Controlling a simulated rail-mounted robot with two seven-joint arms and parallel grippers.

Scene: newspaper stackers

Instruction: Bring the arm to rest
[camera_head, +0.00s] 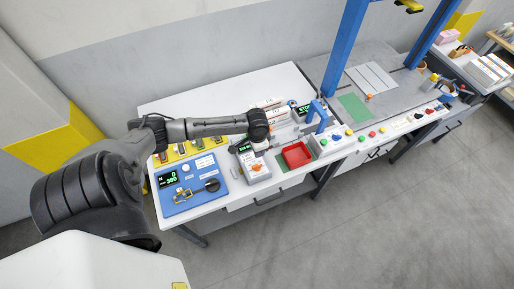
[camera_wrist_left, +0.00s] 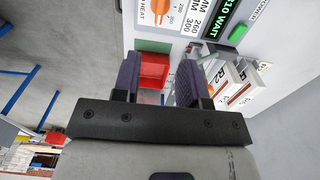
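My left arm (camera_head: 205,128) comes in from the left and reaches out over the white workbench (camera_head: 220,92). Its dark wrist end (camera_head: 257,122) is above the middle of the bench, close to the machine with green displays; the fingers are hard to make out in the head view. In the left wrist view my left gripper (camera_wrist_left: 158,76) has its two dark fingers apart, with nothing held between them. A red tray (camera_wrist_left: 154,70) shows beyond the gap, and also in the head view (camera_head: 297,154), to the right of the wrist. My right gripper is not seen.
A blue panel (camera_head: 195,198) with a display and black knob lies at the bench's front left. A blue post (camera_head: 344,45) rises from the adjoining table, which has a row of coloured buttons. A yellow-and-grey column (camera_head: 45,120) stands left. The floor (camera_head: 390,230) in front is clear.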

